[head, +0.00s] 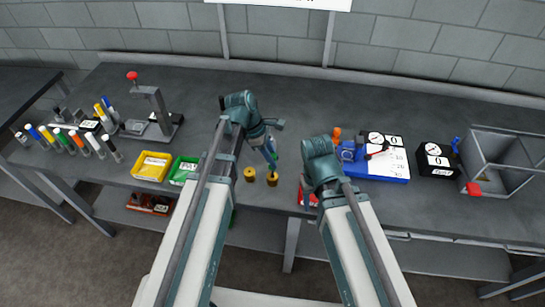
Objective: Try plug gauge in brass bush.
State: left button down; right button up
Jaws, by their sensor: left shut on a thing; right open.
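My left gripper (267,140) is shut on a slim plug gauge (270,155) with blue and green parts. The gauge points down and slightly tilted, its lower end right at or just above a brass bush (272,180). I cannot tell whether the tip is inside the bore. A second brass bush (250,174) stands on the bench just to the left. My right gripper (308,195) is open near the bench's front edge, partly hidden by its own arm, beside a red tray (302,200).
Several coloured-handled gauges (72,138) and a press stand (155,115) are at the left. A yellow bin (151,167) and a green bin (183,170) sit at the front. A blue tray (385,173), a black dial box (436,160) and an open grey crate (505,150) are at the right.

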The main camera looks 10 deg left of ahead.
pick_arm(q)
jog(key=shift+f+b, duration=1.85)
dwell(2.1)
jog(key=shift+r+p, duration=0.25)
jog(key=shift+p, duration=0.05)
dwell(0.6)
jog(key=shift+r+p, duration=3.4)
jog(key=shift+r, duration=0.05)
